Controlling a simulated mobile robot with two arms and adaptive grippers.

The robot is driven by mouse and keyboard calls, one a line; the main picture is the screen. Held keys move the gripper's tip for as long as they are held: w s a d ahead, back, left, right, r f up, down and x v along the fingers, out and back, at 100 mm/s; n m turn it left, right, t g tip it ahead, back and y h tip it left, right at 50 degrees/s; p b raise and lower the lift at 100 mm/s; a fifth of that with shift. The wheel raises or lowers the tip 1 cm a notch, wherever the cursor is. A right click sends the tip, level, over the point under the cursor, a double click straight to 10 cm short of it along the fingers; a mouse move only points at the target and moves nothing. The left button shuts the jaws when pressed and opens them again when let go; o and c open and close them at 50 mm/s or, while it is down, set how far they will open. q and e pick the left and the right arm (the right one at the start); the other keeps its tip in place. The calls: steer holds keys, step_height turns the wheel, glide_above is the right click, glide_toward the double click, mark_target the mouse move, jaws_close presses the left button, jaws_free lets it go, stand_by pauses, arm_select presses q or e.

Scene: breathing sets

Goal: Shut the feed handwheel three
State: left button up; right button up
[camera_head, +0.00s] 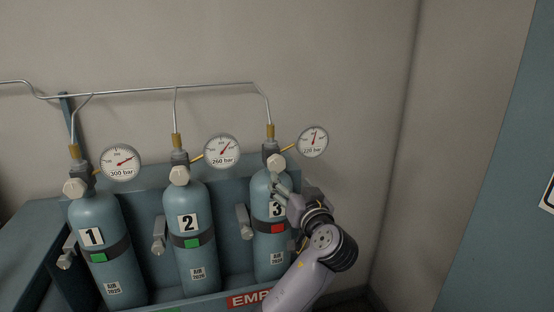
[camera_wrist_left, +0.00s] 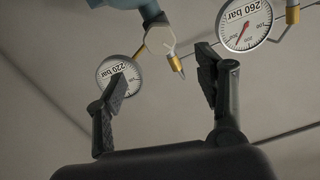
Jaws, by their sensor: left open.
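The handwheel of cylinder three (camera_head: 275,162) is a pale faceted knob at the front of its valve, at the top of the blue cylinder marked 3 (camera_head: 262,187). My left gripper (camera_head: 279,184) is just below and in front of this knob and hides part of the cylinder. The wrist view is upside down. There my left gripper (camera_wrist_left: 162,76) is open and empty, and the knob (camera_wrist_left: 160,40) shows beyond the gap between its fingertips, apparently apart from them. The 220 bar gauge (camera_head: 313,141) stands right of the valve. My right gripper is not in view.
Cylinders 1 (camera_head: 98,225) and 2 (camera_head: 193,213) stand to the left in the same blue rack (camera_head: 147,178), with knobs and gauges of their own. A thin metal pipe (camera_head: 160,88) runs above the valves. Bare wall (camera_head: 370,110) lies to the right.

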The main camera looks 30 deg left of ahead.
mark_target(278, 163)
arm_select(q)
steer(key=p+x, duration=0.4)
steer(key=x, duration=0.7)
steer(key=shift+w+a+r, duration=0.1)
steer(key=shift+w+a, duration=0.15)
steer(key=shift+a, duration=0.05)
steer(key=shift+w+a, duration=0.35)
steer(key=shift+a, duration=0.05)
steer(key=shift+c, duration=0.5)
steer(key=c, duration=1.1)
